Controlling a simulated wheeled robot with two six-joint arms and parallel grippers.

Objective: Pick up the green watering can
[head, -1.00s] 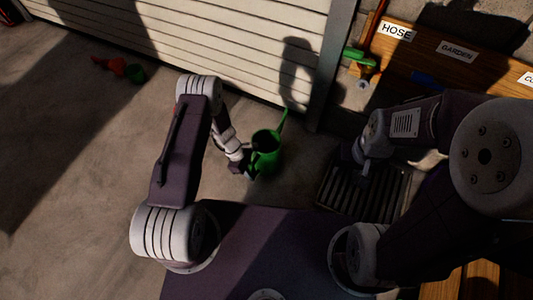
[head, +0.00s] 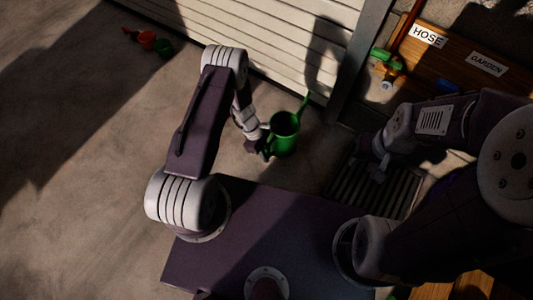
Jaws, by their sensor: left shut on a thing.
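The green watering can (head: 285,134) is upright in front of the white shutter door, its spout pointing up and to the right. My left gripper (head: 262,148) is at the can's left side, shut on it where its handle is. The fingers are small and dark, so the exact grip is hard to see. I cannot tell whether the can's base touches the floor. My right gripper (head: 378,172) hangs above the dark floor grate, well to the right of the can; its fingers are too small and dark to read.
A dark slatted grate (head: 372,188) lies on the floor at the right. A wooden board with a HOSE label (head: 428,37) and a GARDEN label (head: 487,64) stands at the upper right. The left floor is clear.

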